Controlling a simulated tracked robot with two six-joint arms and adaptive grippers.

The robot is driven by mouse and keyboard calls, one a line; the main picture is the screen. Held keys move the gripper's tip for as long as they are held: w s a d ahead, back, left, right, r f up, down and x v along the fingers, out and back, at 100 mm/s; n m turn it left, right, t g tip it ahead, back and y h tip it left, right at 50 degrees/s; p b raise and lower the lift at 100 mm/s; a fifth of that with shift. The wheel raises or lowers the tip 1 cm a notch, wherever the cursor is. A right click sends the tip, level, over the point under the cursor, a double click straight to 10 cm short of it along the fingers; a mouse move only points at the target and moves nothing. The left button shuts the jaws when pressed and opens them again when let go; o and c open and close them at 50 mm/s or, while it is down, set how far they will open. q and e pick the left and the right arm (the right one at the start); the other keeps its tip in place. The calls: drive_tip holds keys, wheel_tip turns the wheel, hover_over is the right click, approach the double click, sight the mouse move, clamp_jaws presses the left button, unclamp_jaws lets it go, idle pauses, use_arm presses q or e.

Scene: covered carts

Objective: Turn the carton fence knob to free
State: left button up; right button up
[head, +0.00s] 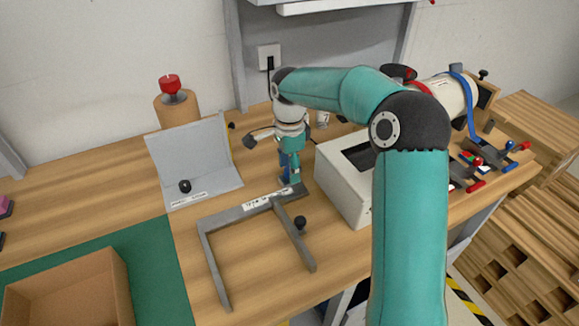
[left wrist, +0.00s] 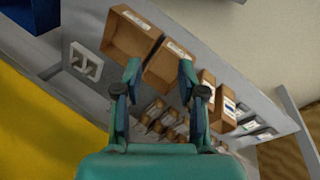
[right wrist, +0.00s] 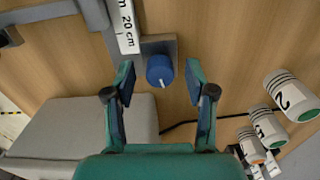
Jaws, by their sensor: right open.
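The grey carton fence (head: 206,262) lies on the wooden bench in the head view, with a white scale label along its back bar. A blue round knob (right wrist: 160,70) with a short white mark sits on the fence's end plate in the right wrist view. The mark points toward the bottom of that picture. My right gripper (head: 288,176) is open above this end, its fingers on either side of the knob with gaps showing; it hides most of the knob in the head view. My left gripper (left wrist: 159,68) is open and empty, facing shelf bins.
A black knob (head: 300,222) is on the fence's sliding arm. A grey angled plate (head: 190,150) stands left of my right gripper, a white box (head: 345,190) right of it. Several white numbered cylinders (right wrist: 290,95) stand nearby. A cardboard box (head: 70,290) sits on a green mat.

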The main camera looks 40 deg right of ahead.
clamp_jaws()
idle(0.3)
drive_tip(key=shift+n, duration=0.3)
drive_tip(key=shift+n+p, duration=0.3)
drive_tip(key=shift+n, duration=0.9)
drive_tip(key=n, duration=0.3)
drive_tip(key=shift+n, duration=0.3)
drive_tip(key=n+p, duration=0.1)
drive_tip(key=n, duration=0.2)
drive_tip(key=shift+n, duration=1.9)
drive_tip(key=shift+p, duration=0.3)
